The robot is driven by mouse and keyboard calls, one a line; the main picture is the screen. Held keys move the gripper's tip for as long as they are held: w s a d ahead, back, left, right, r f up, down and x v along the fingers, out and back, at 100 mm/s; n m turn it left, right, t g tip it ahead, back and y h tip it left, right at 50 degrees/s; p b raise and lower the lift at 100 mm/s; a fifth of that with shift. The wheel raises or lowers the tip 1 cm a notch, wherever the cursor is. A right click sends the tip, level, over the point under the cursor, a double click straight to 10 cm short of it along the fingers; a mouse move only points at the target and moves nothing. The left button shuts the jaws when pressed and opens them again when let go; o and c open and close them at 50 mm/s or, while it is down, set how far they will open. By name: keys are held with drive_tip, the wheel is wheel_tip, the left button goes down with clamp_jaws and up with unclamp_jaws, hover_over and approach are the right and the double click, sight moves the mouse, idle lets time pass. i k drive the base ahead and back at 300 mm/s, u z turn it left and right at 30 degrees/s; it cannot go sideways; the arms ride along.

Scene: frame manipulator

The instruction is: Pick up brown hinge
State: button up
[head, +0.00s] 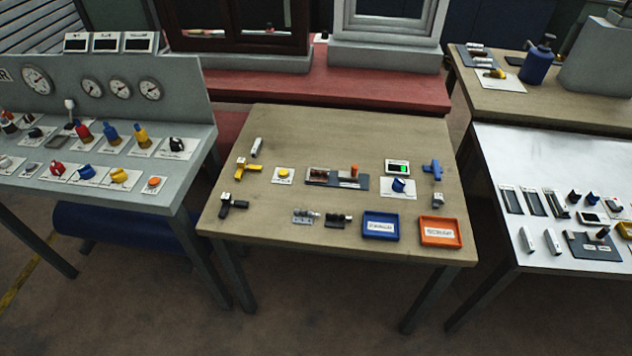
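Two small hinge-like pieces lie near the front middle of the wooden table (270,140). The left one (305,216) is light grey metal. The right one (338,220) is dark, with a brownish black look; its exact colour is hard to tell at this size. It lies close beside the grey piece, left of the blue tray (380,226). I cannot tell for sure whether it is the brown hinge. My gripper is not in view.
An orange tray (440,232) stands right of the blue one. Behind the hinge-like pieces is a dark panel with an orange knob (354,170). Yellow (247,168) and black (231,206) handled parts lie left. Grey (185,192) and white (500,147) tables flank the wooden one.

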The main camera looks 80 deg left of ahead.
sight(312, 179)
drive_tip(key=k, duration=1.55)
drive_tip(key=z, duration=0.95)
drive_tip(key=k, duration=0.15)
drive_tip(key=u, duration=3.15)
drive_tip(key=i, duration=0.3)
drive_tip(key=u, duration=0.2)
